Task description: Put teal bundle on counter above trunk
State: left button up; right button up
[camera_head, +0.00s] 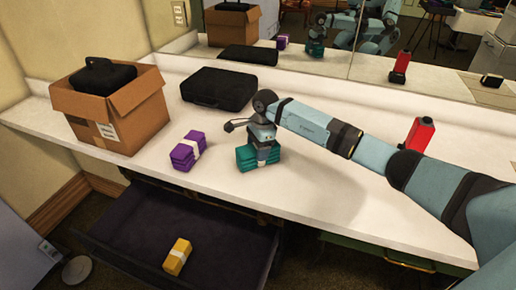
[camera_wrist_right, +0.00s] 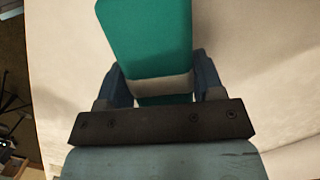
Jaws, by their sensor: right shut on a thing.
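The teal bundle (camera_head: 247,160), a stack with a pale band, is on or just above the white counter (camera_head: 320,200); I cannot tell if it touches. My right gripper (camera_head: 265,153) points down over it and is shut on it. In the right wrist view the teal bundle (camera_wrist_right: 148,40) sits between the two fingers (camera_wrist_right: 160,88), its pale band near the fingertips. Below the counter, the dark open trunk or drawer (camera_head: 130,232) holds a yellow bundle (camera_head: 177,257). My left gripper does not show.
A purple bundle (camera_head: 187,151) lies left of the teal one. A black case (camera_head: 217,88) lies behind. A cardboard box (camera_head: 110,110) with a black case in it stands at left. A red object (camera_head: 417,135) stands behind my right arm. A mirror (camera_head: 300,40) backs the counter.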

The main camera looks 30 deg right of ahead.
jog(key=shift+f, duration=0.15)
jog(key=o, duration=1)
jog(key=shift+o, duration=0.2)
jog(key=shift+r, duration=0.2)
